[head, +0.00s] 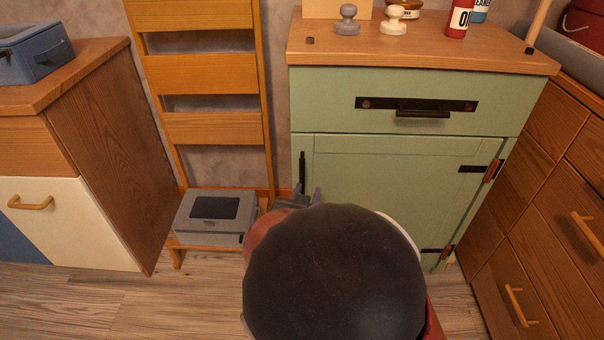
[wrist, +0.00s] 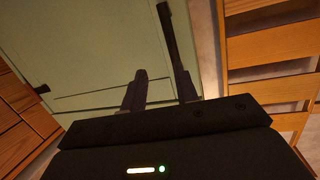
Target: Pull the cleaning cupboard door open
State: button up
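The green cupboard door (head: 400,185) is shut, with dark hinges on its right side. Its slim black upright handle (head: 302,165) is near the left edge; a dark bar that looks like this handle (wrist: 168,30) shows in the wrist view. My gripper (head: 307,194) is at the lower end of the handle, in front of the door's left edge. In the wrist view its two fingers (wrist: 160,92) are apart, with a gap between them. The right finger overlaps the handle in that view; I cannot tell whether they touch. My arm hides the door's lower middle.
A green drawer with a dark pull (head: 422,114) is above the door. Bottles and knobs stand on the wooden top (head: 430,55). A grey box (head: 215,217) sits on a low shelf at left. Wooden drawers (head: 550,200) stand close on the right. Some floor (head: 130,305) is clear at left.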

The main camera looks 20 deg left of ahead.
aim_at(302, 176)
jog(key=w+a, duration=0.1)
jog(key=w, duration=0.1)
jog(key=w+a+t, duration=0.2)
jog(key=w, duration=0.1)
jog(key=shift+w+r+n, duration=0.3)
jog(key=shift+r+n, duration=0.1)
jog(key=shift+c, duration=0.4)
grip_shut()
